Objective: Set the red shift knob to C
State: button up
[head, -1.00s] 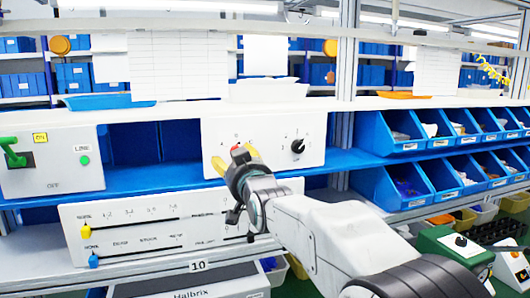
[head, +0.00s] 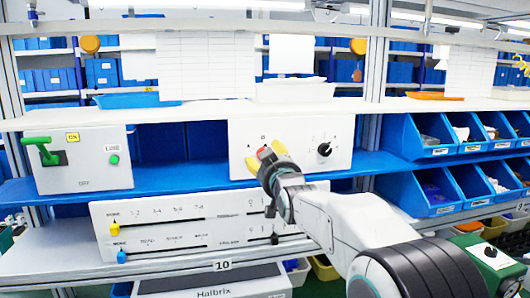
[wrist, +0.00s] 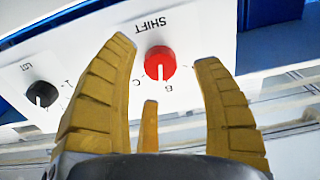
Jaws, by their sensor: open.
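The red shift knob (wrist: 159,63) is on a white panel (wrist: 190,25) with the word SHIFT beside it, upside down in the wrist view. Letters C and B show next to the knob, and its white mark points toward the letter side, near B. In the head view the red knob (head: 264,152) shows just beyond my gripper (head: 265,163), which partly hides it and its lettering. My gripper (wrist: 168,58) is open, with its yellow fingers on either side of the knob in the wrist view. I cannot tell whether they touch it.
A black knob (head: 324,149) is on the same panel to the right. A slider panel (head: 165,228) is below, a box with a green lever (head: 85,160) at left, and blue bins (head: 420,190) at right. A blue shelf (head: 185,180) runs under the knob panel.

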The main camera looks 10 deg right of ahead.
jog(key=shift+w+p, duration=0.6)
jog(key=shift+w, duration=0.85)
grip_shut()
